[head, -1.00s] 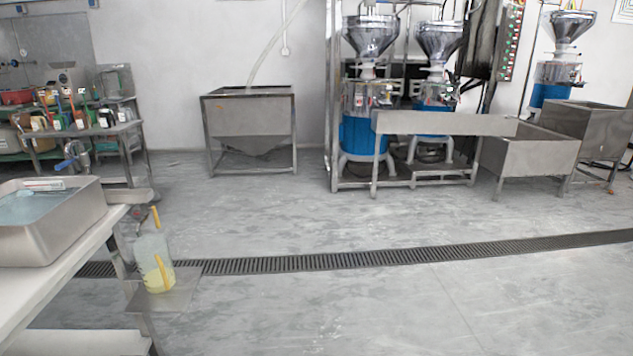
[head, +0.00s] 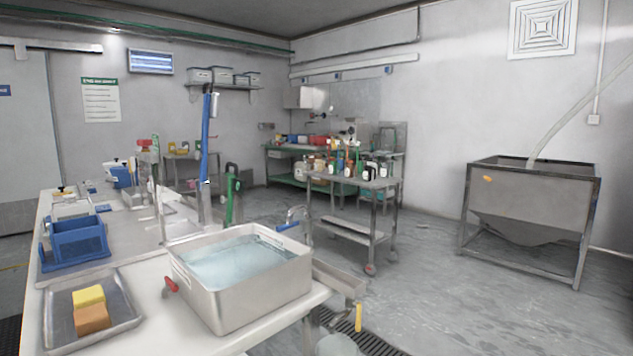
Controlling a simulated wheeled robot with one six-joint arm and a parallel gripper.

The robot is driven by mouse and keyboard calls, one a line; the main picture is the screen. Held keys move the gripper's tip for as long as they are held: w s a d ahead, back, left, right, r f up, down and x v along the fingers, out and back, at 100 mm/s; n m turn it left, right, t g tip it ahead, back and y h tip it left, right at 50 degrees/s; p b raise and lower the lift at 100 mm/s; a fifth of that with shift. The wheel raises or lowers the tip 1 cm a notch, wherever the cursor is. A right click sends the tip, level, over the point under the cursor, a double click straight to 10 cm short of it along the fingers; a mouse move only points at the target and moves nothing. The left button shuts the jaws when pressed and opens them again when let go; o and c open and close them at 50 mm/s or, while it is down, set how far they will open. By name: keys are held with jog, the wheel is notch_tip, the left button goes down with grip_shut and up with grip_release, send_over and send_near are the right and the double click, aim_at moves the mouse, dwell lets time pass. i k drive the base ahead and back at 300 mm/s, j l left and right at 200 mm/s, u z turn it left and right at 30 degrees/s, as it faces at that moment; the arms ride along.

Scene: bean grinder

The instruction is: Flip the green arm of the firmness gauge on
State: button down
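No gauge can be made out for certain in the head view. A green upright piece with a black top (head: 231,192) stands behind the steel basin at the table's far side; I cannot tell whether it is the gauge's green arm. A small red-topped device (head: 146,158) with a bit of green beside it stands further left on the table, too small to identify. My gripper is out of view.
The white table (head: 160,290) bears a steel basin of water (head: 225,318), a tray (head: 118,322) with yellow and orange blocks, and a blue rack (head: 75,240). A bottle cart (head: 345,228) stands behind. Open floor (head: 425,255) lies to the right, before a steel hopper (head: 525,205).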

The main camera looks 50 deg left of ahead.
aim_at(228, 199)
jog(key=i+u, duration=0.1)
jog(key=i, duration=0.75)
jog(key=i+l+u, duration=0.1)
jog(key=i, duration=0.7)
jog(key=i+u, duration=0.7)
jog(key=u, duration=0.2)
jog(key=i+l+u, duration=0.15)
jog(key=i+u, duration=0.2)
jog(key=u, duration=0.15)
jog(key=i+j+u, duration=0.15)
jog(key=i+u, duration=0.15)
jog(key=u, duration=0.2)
jog(key=i+u, duration=0.3)
jog(key=u, duration=0.2)
jog(key=i+l+u, duration=0.1)
jog(key=i+u, duration=0.2)
jog(key=u, duration=0.2)
